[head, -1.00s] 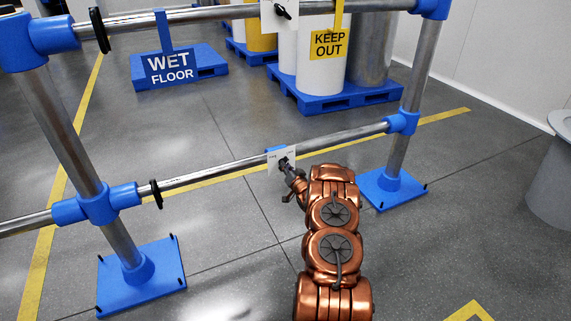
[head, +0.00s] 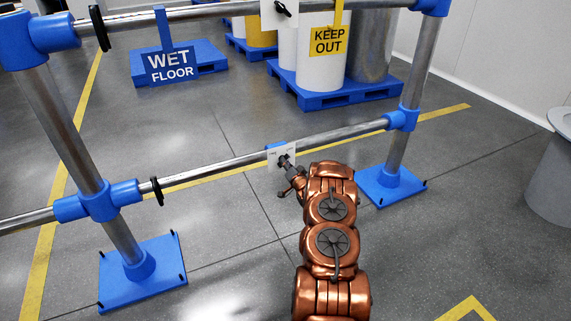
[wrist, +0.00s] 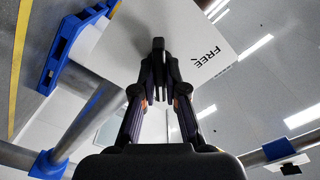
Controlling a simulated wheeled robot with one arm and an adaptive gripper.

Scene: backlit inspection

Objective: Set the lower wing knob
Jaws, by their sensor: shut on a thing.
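The lower wing knob (wrist: 158,46) is dark and sits on a white plate (wrist: 205,28) that bears the word FREE in the wrist view. In the head view the plate (head: 274,157) hangs on the lower rail, and the knob is mostly hidden by my gripper (head: 285,162). In the wrist view my gripper (wrist: 159,92) is shut on the knob, a finger on each side. The knob's exact angle against the plate's marks is hard to read.
An upper plate with a dark knob (head: 283,10) is on the top rail. The lower rail (head: 340,136) runs between two posts with blue feet (head: 143,275). Behind are a WET FLOOR sign (head: 171,66), a KEEP OUT sign (head: 328,41) and drums on blue pallets.

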